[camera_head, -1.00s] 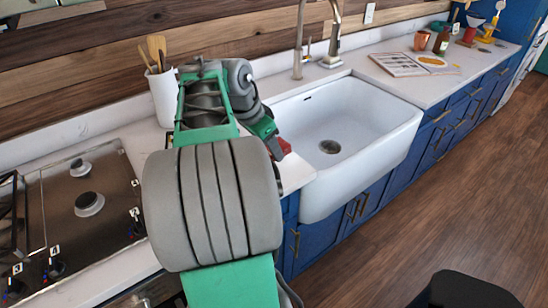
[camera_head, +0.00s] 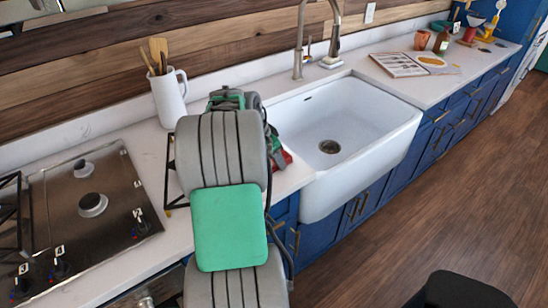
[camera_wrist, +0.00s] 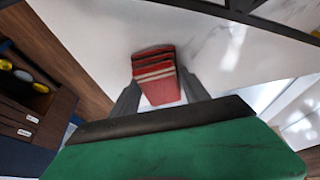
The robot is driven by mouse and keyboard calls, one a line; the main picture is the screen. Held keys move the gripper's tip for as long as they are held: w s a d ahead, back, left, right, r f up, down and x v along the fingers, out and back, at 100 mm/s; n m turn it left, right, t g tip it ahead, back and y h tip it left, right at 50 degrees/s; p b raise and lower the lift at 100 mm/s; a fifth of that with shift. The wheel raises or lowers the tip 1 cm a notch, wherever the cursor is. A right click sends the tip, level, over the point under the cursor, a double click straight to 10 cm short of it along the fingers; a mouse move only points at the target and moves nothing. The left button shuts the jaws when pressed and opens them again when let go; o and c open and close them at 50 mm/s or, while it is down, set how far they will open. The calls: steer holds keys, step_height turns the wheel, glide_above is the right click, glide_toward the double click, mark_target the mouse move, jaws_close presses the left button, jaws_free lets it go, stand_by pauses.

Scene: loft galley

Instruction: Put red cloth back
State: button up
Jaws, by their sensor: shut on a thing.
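The red cloth (camera_wrist: 154,72) is folded, with pale stripes, and sits between the fingers of my gripper (camera_wrist: 160,93) in the wrist view. My gripper is shut on it. In the head view only a bit of the red cloth (camera_head: 286,157) shows beside my arm, near the left front edge of the sink. My gripper is mostly hidden there behind my arm. The wrist view shows a white surface behind the cloth; whether the cloth touches it I cannot tell.
The white sink (camera_head: 345,130) lies right of my arm. A thin black frame (camera_head: 170,185) stands on the counter, partly behind my arm. The hob (camera_head: 90,210) is at left and a utensil jug (camera_head: 168,98) behind.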

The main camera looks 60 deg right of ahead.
steer(key=o, duration=1.5)
steer(key=shift+c, duration=0.2)
steer(key=shift+w+a+r, duration=0.1)
steer(key=shift+r, duration=0.45)
steer(key=v, duration=1.1)
steer(key=w+a+n+t, duration=0.2)
steer(key=w+a+n, duration=0.3)
steer(key=a, duration=0.4)
steer(key=w+a+n+t, duration=0.1)
steer(key=w+a+n, duration=0.45)
steer(key=a, duration=0.35)
steer(key=s+a+f+n+t+y, duration=0.1)
steer(key=a+n, duration=0.5)
steer(key=a, duration=0.7)
steer(key=s+a+f+n+t+y, duration=0.1)
steer(key=s+a+f+n+y, duration=0.1)
steer(key=a+n, duration=0.5)
steer(key=a+f+y, duration=0.1)
steer(key=a+f, duration=0.1)
steer(key=a, duration=0.4)
steer(key=shift+a+f+t, duration=0.2)
steer(key=shift+t, duration=0.1)
